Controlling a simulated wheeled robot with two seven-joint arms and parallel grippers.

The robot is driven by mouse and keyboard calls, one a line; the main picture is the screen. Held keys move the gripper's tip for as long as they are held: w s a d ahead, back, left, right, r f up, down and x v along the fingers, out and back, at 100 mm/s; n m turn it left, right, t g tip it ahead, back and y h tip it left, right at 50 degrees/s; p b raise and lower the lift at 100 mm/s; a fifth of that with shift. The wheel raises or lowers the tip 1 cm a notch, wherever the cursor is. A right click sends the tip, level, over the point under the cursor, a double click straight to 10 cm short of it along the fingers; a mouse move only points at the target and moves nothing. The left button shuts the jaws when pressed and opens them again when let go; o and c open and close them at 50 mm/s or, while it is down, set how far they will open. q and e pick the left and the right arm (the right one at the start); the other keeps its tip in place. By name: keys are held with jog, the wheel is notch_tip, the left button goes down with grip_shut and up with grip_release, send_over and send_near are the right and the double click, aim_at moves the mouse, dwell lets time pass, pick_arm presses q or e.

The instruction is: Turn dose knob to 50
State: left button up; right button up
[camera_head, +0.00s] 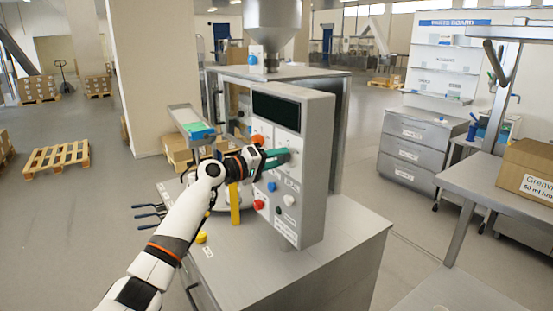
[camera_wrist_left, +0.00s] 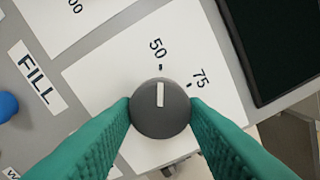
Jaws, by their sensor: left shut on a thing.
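The dose knob (camera_wrist_left: 160,118) is a dark grey round knob with a pale pointer line, on a white label plate with 50 (camera_wrist_left: 155,47) and 75 (camera_wrist_left: 201,78) marks. In the left wrist view the line points up, near the 50 mark. My left gripper (camera_wrist_left: 160,112) has its green fingers on both sides of the knob, shut on it. In the head view my left gripper (camera_head: 276,158) reaches the front of the grey control panel (camera_head: 316,150) and covers much of the knob. My right gripper is not in view.
The panel has a dark display (camera_head: 276,110), a red button (camera_head: 258,204), a blue button (camera_head: 271,187) and other controls near the knob. A FILL label (camera_wrist_left: 36,78) lies left of the knob in the wrist view. A yellow post (camera_head: 235,204) stands beside my left arm.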

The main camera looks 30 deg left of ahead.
pick_arm(q)
jog(key=o, duration=1)
jog(key=shift+c, duration=0.2)
jog(key=shift+s+a+f, duration=0.1)
jog(key=shift+s+a, duration=0.05)
jog(key=shift+s, duration=0.15)
jog(key=b+v, duration=0.6)
jog(key=v, duration=0.5)
jog(key=shift+s, duration=0.15)
jog(key=shift+a, duration=0.1)
